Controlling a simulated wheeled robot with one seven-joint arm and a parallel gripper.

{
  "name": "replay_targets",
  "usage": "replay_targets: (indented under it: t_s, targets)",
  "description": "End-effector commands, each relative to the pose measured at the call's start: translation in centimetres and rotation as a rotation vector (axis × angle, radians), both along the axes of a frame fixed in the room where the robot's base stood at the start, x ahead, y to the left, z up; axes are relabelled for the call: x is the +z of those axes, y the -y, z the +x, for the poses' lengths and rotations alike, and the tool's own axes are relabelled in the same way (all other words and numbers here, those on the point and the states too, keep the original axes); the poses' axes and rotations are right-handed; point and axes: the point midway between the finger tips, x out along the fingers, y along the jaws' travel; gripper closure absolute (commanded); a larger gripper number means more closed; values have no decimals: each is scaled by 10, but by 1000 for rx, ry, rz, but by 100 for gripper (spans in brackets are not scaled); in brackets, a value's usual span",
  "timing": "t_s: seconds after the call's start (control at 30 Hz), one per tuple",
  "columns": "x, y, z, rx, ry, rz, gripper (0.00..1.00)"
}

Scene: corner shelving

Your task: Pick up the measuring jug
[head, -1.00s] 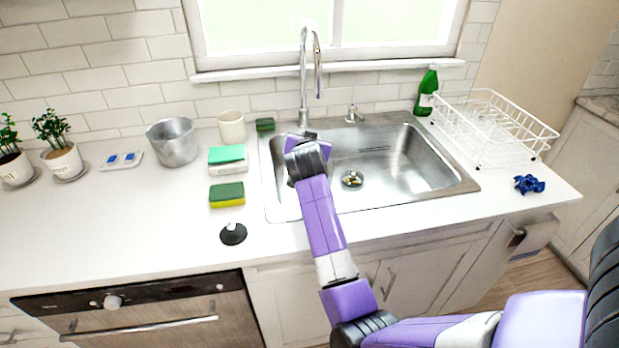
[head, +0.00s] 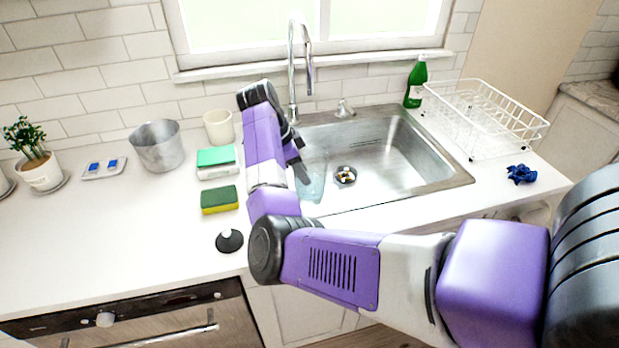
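A clear, bluish object (head: 313,187), which looks like the measuring jug, shows at the left side of the sink. My arm hides part of it, and its full shape and handle cannot be made out. My gripper (head: 299,168) is over the left part of the sink, pointing down, just above and left of the clear object. Only dark parts of the gripper show behind my arm. I cannot tell whether its fingers are apart, or whether they touch the object.
The steel sink (head: 440,178) has a tall faucet (head: 292,75). On the left counter are a metal pot (head: 158,147), a cream cup (head: 219,127), sponges (head: 220,199) and a black stopper (head: 230,241). A white dish rack (head: 484,118) and green bottle (head: 415,84) stand right.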

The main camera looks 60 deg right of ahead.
Motion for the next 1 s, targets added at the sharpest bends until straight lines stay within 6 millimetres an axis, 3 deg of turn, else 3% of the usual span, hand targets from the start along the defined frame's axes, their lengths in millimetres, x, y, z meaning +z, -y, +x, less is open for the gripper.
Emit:
replay_targets:
  t_s: [0.23, 0.53, 0.8, 1.0]
  targets:
    - [-36, 10, -13, 2, -3, 2, 64]
    - [-57, 15, -20, 3, -1, 0, 64]
    - [-91, 23, -31, 2, -1, 2, 64]
    - [-97, 24, -32, 4, 0, -1, 64]
